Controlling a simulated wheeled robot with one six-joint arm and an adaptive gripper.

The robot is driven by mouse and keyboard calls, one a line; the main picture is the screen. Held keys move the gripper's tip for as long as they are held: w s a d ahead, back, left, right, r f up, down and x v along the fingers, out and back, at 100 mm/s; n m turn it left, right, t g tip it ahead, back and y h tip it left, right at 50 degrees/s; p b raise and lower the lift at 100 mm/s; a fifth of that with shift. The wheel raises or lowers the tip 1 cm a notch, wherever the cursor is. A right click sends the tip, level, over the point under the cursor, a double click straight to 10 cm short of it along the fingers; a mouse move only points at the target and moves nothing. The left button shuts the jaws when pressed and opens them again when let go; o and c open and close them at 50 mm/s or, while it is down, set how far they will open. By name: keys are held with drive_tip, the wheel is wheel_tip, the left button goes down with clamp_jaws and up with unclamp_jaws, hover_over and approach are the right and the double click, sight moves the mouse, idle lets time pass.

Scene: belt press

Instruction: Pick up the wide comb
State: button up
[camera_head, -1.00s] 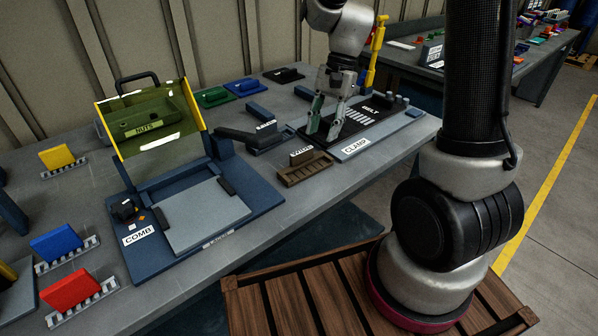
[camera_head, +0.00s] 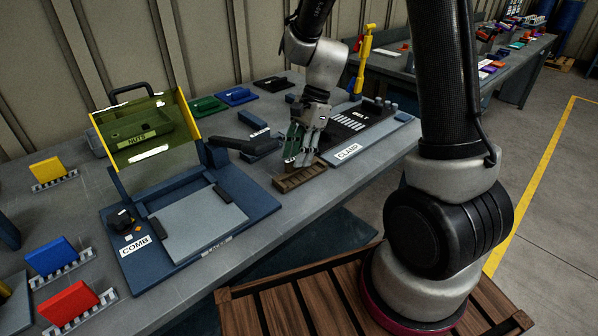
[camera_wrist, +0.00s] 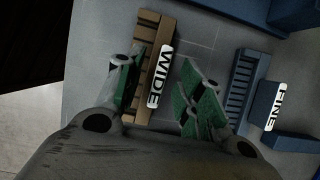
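The wide comb is brown, with a toothed bar and a white WIDE label (camera_wrist: 162,75) in the wrist view. In the head view its toothed base (camera_head: 300,178) lies on the bench in front of the clamp plate, and my gripper hides its upper part. My gripper (camera_head: 302,160) is low over the comb, pointing down. In the wrist view the green-padded fingers of my gripper (camera_wrist: 160,92) are apart, with the comb's label between them. I cannot tell whether either finger touches it.
A blue comb labelled FINE (camera_wrist: 240,90) lies close to the right finger in the wrist view. The clamp plate (camera_head: 348,152) is just behind and right of my gripper. A blue press with a COMB label (camera_head: 135,246) stands left.

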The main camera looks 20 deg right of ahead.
drive_tip(key=shift+s+a+f, duration=0.1)
drive_tip(key=shift+a+f, duration=0.15)
drive_tip(key=shift+f, duration=0.35)
clamp_jaws()
drive_tip(key=shift+r, duration=0.1)
wheel_tip(320, 180, up, 10)
drive_tip(key=shift+f, duration=0.1)
